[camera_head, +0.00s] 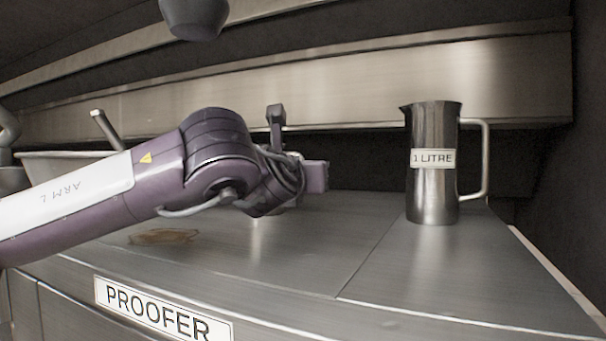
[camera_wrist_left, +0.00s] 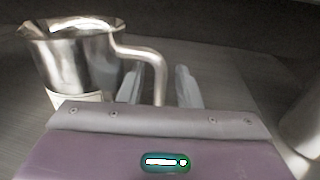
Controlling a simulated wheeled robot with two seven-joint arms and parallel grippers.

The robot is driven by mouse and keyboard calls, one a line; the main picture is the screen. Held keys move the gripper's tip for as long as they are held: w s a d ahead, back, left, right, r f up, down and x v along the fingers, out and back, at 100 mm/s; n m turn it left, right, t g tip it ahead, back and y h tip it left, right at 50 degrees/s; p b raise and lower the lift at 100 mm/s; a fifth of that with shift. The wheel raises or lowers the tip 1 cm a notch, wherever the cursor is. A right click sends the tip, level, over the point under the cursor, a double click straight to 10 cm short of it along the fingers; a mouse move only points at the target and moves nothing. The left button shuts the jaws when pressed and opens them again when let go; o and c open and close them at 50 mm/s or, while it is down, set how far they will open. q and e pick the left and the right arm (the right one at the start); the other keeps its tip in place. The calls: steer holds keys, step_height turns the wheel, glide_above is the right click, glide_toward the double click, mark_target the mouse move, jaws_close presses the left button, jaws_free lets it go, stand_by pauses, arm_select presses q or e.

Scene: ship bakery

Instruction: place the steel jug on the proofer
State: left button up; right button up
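A steel jug (camera_head: 432,180) labelled "1 LITRE" stands upright on the right of the proofer top (camera_head: 340,225), its handle to the right. The left wrist view shows a steel jug (camera_wrist_left: 75,65) with a pale label and its handle to the right. The fingers of my left gripper (camera_wrist_left: 160,85) stand on either side of that handle, seemingly with small gaps. In the head view my left wrist is well left of the "1 LITRE" jug; the jug at my fingers seems hidden behind it. My right gripper is not in view.
Another metal surface (camera_wrist_left: 305,125) shows at the right edge of the left wrist view. A brown stain (camera_head: 163,237) lies on the proofer top. A pale basin (camera_head: 65,160) is at the left back. A steel ledge (camera_head: 340,85) overhangs the back. The front middle top is clear.

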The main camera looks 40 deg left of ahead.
arm_select(q)
steer(key=shift+r, duration=0.15)
steer(key=b+v, duration=0.5)
steer(key=v, duration=0.6)
steer(key=shift+b, duration=0.4)
steer(key=shift+s+d, duration=0.15)
steer(key=shift+s, duration=0.3)
